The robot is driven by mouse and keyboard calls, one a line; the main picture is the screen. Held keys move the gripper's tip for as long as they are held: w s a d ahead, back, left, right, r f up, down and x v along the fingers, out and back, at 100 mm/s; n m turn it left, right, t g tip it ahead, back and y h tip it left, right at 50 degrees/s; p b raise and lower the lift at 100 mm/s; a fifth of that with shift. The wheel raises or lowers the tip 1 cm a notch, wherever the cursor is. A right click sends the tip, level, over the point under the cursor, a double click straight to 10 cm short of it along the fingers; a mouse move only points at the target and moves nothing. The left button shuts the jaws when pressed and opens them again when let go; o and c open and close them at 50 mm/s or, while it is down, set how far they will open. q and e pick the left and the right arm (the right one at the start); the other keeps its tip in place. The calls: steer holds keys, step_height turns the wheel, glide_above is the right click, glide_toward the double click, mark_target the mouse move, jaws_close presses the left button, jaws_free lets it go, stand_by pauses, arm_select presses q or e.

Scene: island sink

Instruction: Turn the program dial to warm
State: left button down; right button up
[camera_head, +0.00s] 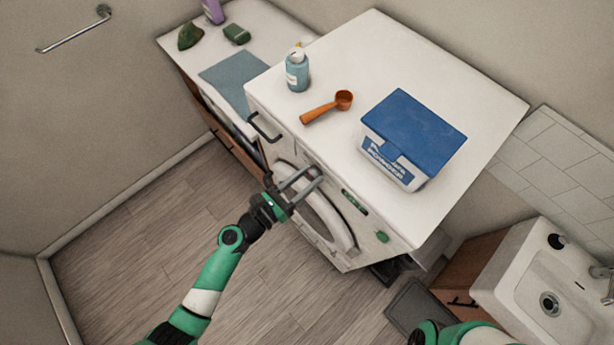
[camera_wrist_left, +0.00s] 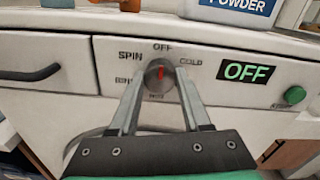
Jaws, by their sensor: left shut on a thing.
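The program dial (camera_wrist_left: 160,76) is a round grey knob on the washing machine's front panel in the left wrist view. Its red mark points up at OFF. COLD is printed at its right and SPIN at its upper left. The lower labels are partly hidden by the fingers and too small to read surely. The display (camera_wrist_left: 246,72) reads OFF in green. My left gripper (camera_wrist_left: 160,83) is shut on the dial, one finger on each side. In the head view, my left gripper (camera_head: 312,175) reaches the front panel and mostly hides the dial. My right gripper's fingers are out of view.
A green button (camera_wrist_left: 294,95) sits right of the display, and a drawer handle (camera_wrist_left: 30,74) is at left. On the machine's top (camera_head: 400,50) stand a blue bottle (camera_head: 297,73), an orange scoop (camera_head: 327,107) and a powder box (camera_head: 412,130). A sink (camera_head: 550,290) is at right.

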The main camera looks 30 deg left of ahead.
arm_select(q)
steer(key=shift+m, duration=0.5)
steer(key=m+b, duration=0.2)
steer(key=m, duration=0.3)
steer(key=shift+f+m, duration=0.1)
steer(key=shift+m, duration=0.2)
steer(key=m+b, duration=0.2)
steer(key=m, duration=0.3)
steer(key=m+b, duration=0.3)
steer(key=m, duration=0.3)
steer(key=shift+m, duration=0.4)
steer(key=m+b, duration=0.2)
steer(key=m, duration=0.3)
steer(key=shift+b, duration=0.4)
steer(key=shift+m, duration=0.3)
steer(key=shift+c, duration=1.8)
jaws_free()
